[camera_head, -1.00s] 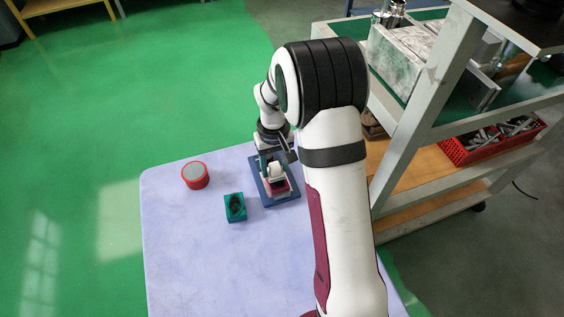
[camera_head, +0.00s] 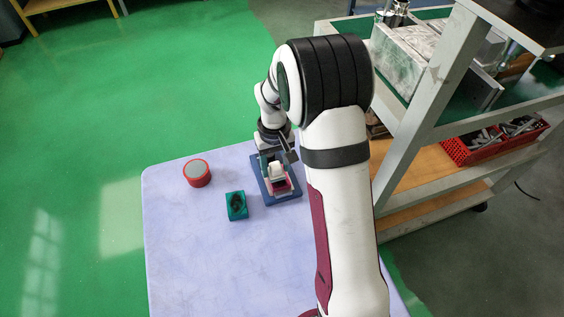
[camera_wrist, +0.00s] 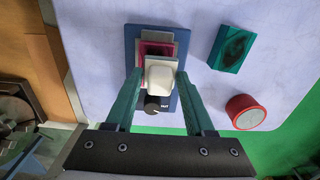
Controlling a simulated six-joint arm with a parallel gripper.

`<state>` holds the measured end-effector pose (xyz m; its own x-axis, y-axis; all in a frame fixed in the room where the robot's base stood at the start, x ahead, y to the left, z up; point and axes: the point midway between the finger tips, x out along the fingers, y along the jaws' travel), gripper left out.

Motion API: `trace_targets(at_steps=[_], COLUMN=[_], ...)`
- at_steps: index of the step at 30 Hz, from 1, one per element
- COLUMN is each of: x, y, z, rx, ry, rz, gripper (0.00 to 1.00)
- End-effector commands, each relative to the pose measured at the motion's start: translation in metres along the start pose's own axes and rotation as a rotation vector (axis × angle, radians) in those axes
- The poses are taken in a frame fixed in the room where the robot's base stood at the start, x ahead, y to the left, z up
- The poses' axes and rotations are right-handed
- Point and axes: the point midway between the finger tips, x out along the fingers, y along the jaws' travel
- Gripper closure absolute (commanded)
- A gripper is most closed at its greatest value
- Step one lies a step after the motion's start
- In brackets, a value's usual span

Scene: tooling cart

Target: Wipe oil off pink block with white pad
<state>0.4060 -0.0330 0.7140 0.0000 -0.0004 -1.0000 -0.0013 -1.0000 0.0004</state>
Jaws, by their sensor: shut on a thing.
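My gripper (camera_head: 275,160) is shut on the white pad (camera_wrist: 160,76), one teal finger on each side of it in the wrist view. A greyish flat layer shows around the pad's base. The pink block (camera_wrist: 146,48) lies under and just beyond the pad, on a dark blue plate (camera_wrist: 131,35); its pink edge also shows in the head view (camera_head: 283,190). The pad covers part of the block. A dark patch shows within its pink rim, but I cannot tell whether it is oil. Whether the pad touches the block is unclear.
A teal block (camera_head: 237,206) with a dark patch on top stands left of the plate on the pale table (camera_head: 200,260). A red round container (camera_head: 197,173) with a grey top stands farther left. A shelved cart (camera_head: 430,130) stands at the right. The table's front left is clear.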

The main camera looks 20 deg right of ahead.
Motion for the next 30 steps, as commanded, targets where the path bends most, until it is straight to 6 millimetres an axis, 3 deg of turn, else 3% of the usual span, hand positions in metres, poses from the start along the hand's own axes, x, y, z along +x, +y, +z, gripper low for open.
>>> trace_targets(at_steps=[4,19,20,30], x=[0.000,-0.005,0.007,-0.030], y=[-0.014,0.028,0.027,0.027], z=[0.000,0.000,0.001,-0.001], rx=[-0.002,0.001,0.000,0.000], ry=[0.001,0.002,-0.006,0.002], rz=[0.000,0.000,-0.001,0.001], gripper=[0.91,0.91,0.91,0.91])
